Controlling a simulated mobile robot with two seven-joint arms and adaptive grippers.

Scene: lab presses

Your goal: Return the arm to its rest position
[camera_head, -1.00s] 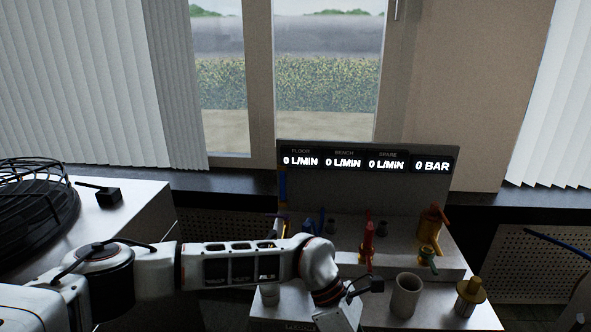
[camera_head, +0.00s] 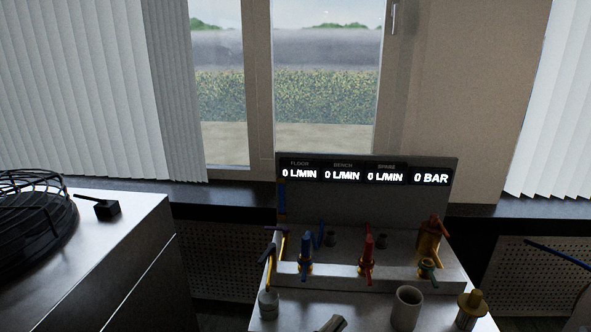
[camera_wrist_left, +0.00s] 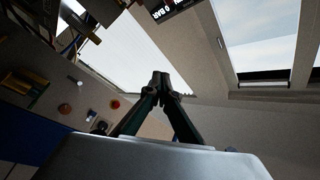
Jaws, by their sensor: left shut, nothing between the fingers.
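My left gripper (camera_wrist_left: 160,80) shows in the left wrist view. Its two dark fingers meet at the tips with nothing between them, and they point toward a wall and windows. In the head view the left arm no longer spans the bench, and I cannot make out the gripper clearly there. A small grey piece (camera_head: 333,323) is cut off by the bottom edge, and I cannot tell what it is. My right gripper is in neither view.
The bench with a display panel (camera_head: 366,172) reading zeros carries a blue valve (camera_head: 306,250), a red valve (camera_head: 367,258), a yellow fitting (camera_head: 430,238), a grey cup (camera_head: 407,308) and a brass fitting (camera_head: 471,306). A grey cabinet (camera_head: 110,255) stands left, with a clear gap between.

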